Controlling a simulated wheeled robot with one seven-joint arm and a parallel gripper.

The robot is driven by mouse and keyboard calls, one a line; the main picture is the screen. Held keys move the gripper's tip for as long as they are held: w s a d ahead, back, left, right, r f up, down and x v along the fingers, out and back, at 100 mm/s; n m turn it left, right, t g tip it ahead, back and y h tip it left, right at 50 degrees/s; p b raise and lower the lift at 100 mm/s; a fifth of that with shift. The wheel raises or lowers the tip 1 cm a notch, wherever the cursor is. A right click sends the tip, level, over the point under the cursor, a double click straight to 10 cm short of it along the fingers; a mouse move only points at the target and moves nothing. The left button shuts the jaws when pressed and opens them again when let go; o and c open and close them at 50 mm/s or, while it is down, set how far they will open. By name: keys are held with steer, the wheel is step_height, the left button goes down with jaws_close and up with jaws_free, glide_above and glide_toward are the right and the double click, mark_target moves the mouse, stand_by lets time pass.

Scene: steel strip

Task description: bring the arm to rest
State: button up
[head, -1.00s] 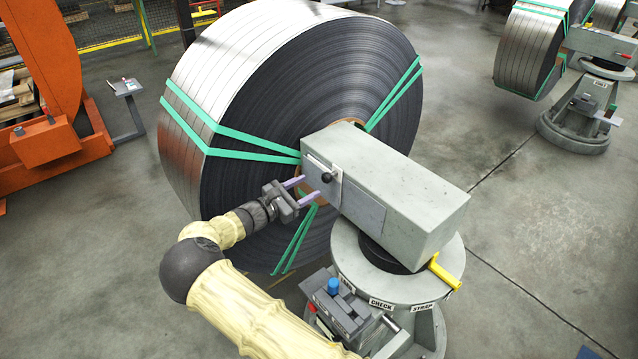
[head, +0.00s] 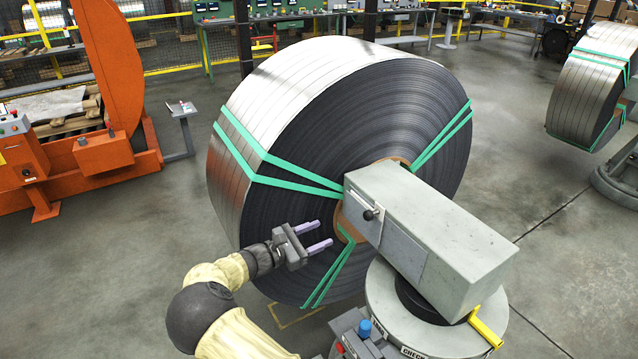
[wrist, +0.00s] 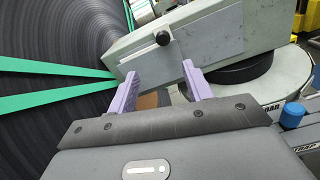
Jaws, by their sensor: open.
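My gripper (head: 320,237) is open and empty, with two pale purple fingers. In the head view it is in front of the dark face of a large steel strip coil (head: 310,150), below and left of the grey arm housing (head: 440,225) at the coil's centre. In the wrist view the fingers (wrist: 160,88) point toward the housing (wrist: 215,45) and its plate with a black knob (wrist: 163,38). The knob is between and beyond the fingertips, and I see no contact. My arm (head: 215,310) is bent, coming from the bottom of the head view.
Green straps (head: 290,170) bind the coil. An orange machine (head: 105,150) is at left. Open floor (head: 540,250) lies at right.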

steer(key=s+d+m+g+y+p, duration=0.25)
steer(key=s+d+m+g, duration=0.25)
steer(key=d, duration=0.3)
steer(key=s+d+m+g+y+p, duration=0.1)
steer(key=s+d+m+g+y, duration=0.35)
steer(key=d, duration=0.35)
steer(key=s+r+m+t+y+p, duration=0.1)
steer(key=s+r+m+y, duration=0.3)
steer(key=s, duration=0.5)
steer(key=s+r+m+t+y+p, duration=0.1)
steer(key=s+r+m+y+p, duration=0.3)
steer(key=s+r+m, duration=0.4)
steer(key=shift+s+d+r, duration=0.45)
steer(key=shift+s+r, duration=0.1)
steer(key=shift+r, duration=0.25)
steer(key=shift+m+t, duration=0.25)
